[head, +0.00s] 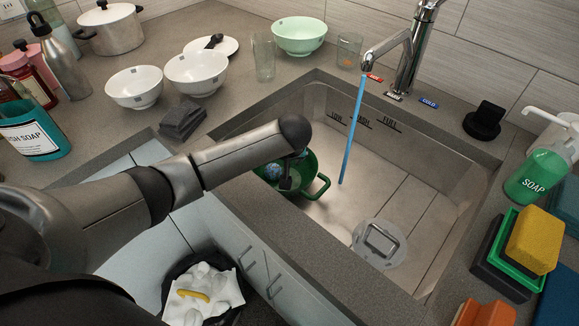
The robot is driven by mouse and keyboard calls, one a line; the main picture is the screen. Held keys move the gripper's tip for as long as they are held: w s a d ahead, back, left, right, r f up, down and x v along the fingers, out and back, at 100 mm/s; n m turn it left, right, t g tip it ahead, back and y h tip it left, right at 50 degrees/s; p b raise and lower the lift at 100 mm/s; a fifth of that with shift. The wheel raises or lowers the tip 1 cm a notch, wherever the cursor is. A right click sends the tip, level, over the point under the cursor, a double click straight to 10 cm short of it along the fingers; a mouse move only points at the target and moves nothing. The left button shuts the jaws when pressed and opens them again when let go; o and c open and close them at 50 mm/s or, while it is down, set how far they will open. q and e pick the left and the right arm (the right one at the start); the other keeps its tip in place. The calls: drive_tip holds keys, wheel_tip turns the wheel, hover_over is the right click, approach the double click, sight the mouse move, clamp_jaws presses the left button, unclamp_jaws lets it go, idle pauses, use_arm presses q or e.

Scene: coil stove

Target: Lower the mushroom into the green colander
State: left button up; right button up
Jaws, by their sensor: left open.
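The green colander (323,186) sits in the sink at its left side, partly hidden by my left arm. My left gripper (290,183) is dark and points down over the colander's bowl, and it is open. Its fingertips are small and hard to make out against the bowl. A small bluish-grey shape shows in the bowl beside the gripper, but I cannot tell what it is. I cannot make out the mushroom; it may be hidden by my arm and gripper. My right gripper is not in view.
A blue water stream (352,130) runs from the faucet (397,45) right of the colander. The sink floor (415,205) is mostly clear around the drain (380,243). Bowls and glasses stand behind the sink. Soap (536,178) and sponges (534,242) are at right.

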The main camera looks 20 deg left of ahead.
use_arm(q)
drive_tip(key=p+v, duration=0.3)
drive_tip(key=v, duration=0.8)
drive_tip(key=shift+r, duration=0.15)
